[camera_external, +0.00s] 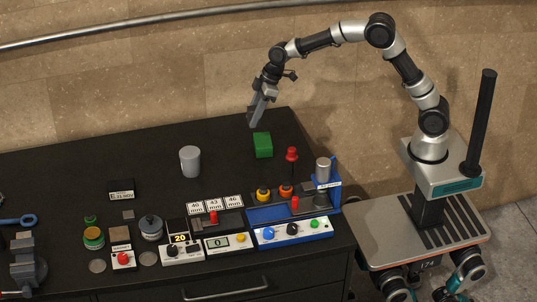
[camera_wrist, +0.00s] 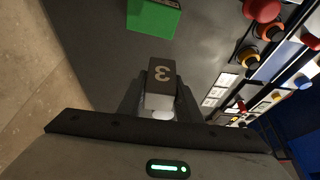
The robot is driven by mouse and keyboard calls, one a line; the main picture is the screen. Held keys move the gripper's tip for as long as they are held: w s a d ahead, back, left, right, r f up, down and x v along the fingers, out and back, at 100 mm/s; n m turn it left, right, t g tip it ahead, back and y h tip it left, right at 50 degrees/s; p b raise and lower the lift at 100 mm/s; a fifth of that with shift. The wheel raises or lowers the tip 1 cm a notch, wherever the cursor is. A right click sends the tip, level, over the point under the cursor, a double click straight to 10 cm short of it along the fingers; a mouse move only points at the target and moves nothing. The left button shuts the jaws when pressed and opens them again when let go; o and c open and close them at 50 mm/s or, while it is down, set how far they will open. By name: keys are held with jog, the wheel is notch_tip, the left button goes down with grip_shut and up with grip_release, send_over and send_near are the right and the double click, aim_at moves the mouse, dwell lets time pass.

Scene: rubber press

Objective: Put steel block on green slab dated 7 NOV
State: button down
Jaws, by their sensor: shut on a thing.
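The green slab (camera_wrist: 153,18) shows at the top of the wrist view, apart from the held block. Small marks show on its upper edge, but I cannot read a date. The block's underside is hidden.
A grey cup (camera_external: 190,161) stands left of the green slab. A red-knobbed post (camera_external: 292,156) and a blue press (camera_external: 325,190) stand to its right. Number cards (camera_external: 214,204), control boxes and several small items fill the front. The table's back left is clear.

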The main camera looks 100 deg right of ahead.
jog(key=s+d, duration=0.3)
jog(key=s, duration=0.1)
send_over(258, 141)
jog(key=s, duration=0.2)
jog(key=f, duration=0.4)
jog(key=shift+w+d+f, duration=0.1)
jog(key=shift+d, duration=0.1)
jog(key=shift+f, duration=2.2)
jog(key=shift+f, duration=0.2)
jog(key=c, duration=1.3)
grip_release()
jog(key=shift+r, duration=0.45)
jog(key=v, duration=1.1)
jog(key=shift+s+r, duration=0.1)
jog(key=shift+s, duration=0.25)
